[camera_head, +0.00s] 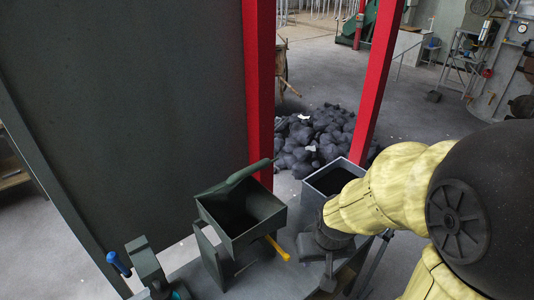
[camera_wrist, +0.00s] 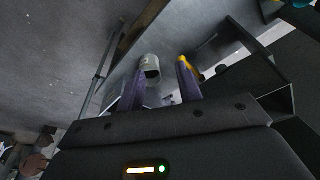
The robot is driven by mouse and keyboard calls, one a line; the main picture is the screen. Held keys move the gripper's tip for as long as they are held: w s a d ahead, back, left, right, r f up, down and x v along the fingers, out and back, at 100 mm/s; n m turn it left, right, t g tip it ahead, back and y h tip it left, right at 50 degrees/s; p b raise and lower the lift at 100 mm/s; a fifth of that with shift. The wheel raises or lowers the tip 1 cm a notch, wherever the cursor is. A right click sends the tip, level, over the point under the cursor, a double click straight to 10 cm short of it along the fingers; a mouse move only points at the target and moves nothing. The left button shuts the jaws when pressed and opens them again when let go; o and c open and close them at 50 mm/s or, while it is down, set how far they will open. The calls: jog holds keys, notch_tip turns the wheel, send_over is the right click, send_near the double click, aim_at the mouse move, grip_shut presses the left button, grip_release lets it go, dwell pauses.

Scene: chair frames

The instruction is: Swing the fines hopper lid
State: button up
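A dark green, open-topped hopper box (camera_head: 228,238) stands at the lower middle of the head view. A dark green flap-like piece (camera_head: 235,178) runs along its back edge; I cannot tell for certain whether it is the lid. A yellow handle (camera_head: 277,248) sticks out at the box's right side. Its yellow also shows beside the right finger in the wrist view (camera_wrist: 193,69). My gripper (camera_head: 324,262) is right of the handle. In the wrist view my gripper (camera_wrist: 162,78) has its purple fingers apart. A pale grey cylinder end (camera_wrist: 150,67) shows near the left finger.
A second grey open box (camera_head: 318,190) stands right of the hopper, close to my arm. Red posts (camera_head: 259,80) and a dark panel (camera_head: 130,110) rise behind. A dark rock pile (camera_head: 318,135) lies beyond. A blue-handled lever (camera_head: 119,264) is at lower left.

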jog(key=w+a+r+m+t+y, duration=0.1)
jog(key=w+a+r+m, duration=0.2)
jog(key=r, duration=0.4)
jog(key=w+a+r+m+t+y, duration=0.1)
jog(key=w+a+r+m, duration=0.3)
jog(key=r, duration=0.3)
jog(key=w+a+r+m+t+y, duration=0.1)
jog(key=w+a+r+m+y, duration=0.1)
jog(key=r, duration=0.5)
jog(key=shift+w+a+r+m+t, duration=0.4)
jog(key=shift+w+a+m, duration=0.35)
jog(key=shift+w+m, duration=0.3)
jog(key=shift+f, duration=0.1)
